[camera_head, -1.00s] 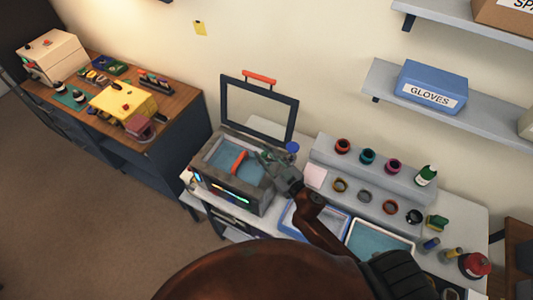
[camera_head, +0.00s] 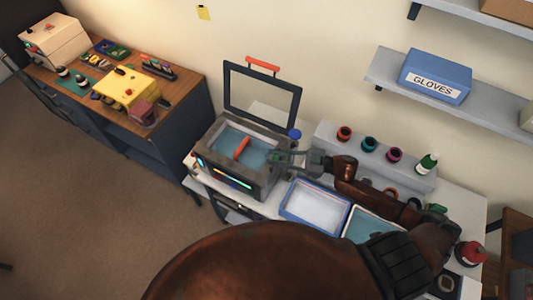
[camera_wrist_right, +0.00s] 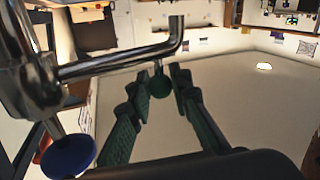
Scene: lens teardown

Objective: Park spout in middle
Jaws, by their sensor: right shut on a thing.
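The chrome spout (camera_wrist_right: 120,62) crosses the upper left of the right wrist view, with its tip bent upward in that picture. A blue knob (camera_wrist_right: 68,157) sits on its body; it also shows in the head view (camera_head: 295,134). A green knob (camera_wrist_right: 160,84) on a short stem is at the spout arm. My right gripper (camera_wrist_right: 164,82) has its green-padded fingers shut on this knob. In the head view my right gripper (camera_head: 277,156) is at the right rim of the grey tank (camera_head: 208,166). The spout itself is too small there to place exactly. My left gripper is out of view.
The tank holds an orange bar (camera_head: 242,148) and has a raised framed lid (camera_head: 296,105) behind it. A blue-rimmed tray (camera_head: 286,206) and a teal tray (camera_head: 360,232) lie to the right. Colored rings (camera_head: 369,144) and a bottle (camera_head: 428,163) stand on a stepped rack.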

